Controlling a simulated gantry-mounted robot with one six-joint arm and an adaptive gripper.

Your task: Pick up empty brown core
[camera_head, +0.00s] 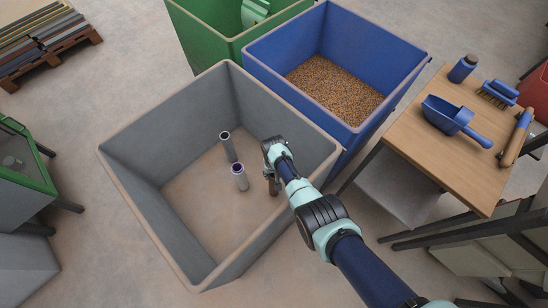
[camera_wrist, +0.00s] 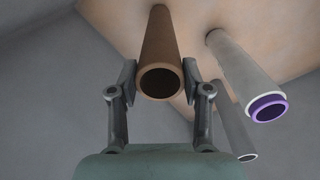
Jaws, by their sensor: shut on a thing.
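My gripper (camera_wrist: 160,82) reaches down into the grey bin (camera_head: 140,203). In the wrist view its two fingers are on either side of the brown core (camera_wrist: 159,40) and are shut on it near its open end. The core is a hollow brown tube and looks empty. In the head view my arm hides most of the core, and only a small brown part (camera_head: 273,188) shows below the gripper. I cannot tell whether its far end touches the bin floor.
A white tube with a purple inner ring (camera_head: 240,177) and a grey tube (camera_head: 228,147) stand in the bin, left of my gripper. The bin walls are close around. A blue bin of grain (camera_head: 336,90) adjoins behind, and a wooden table (camera_head: 440,150) stands to the right.

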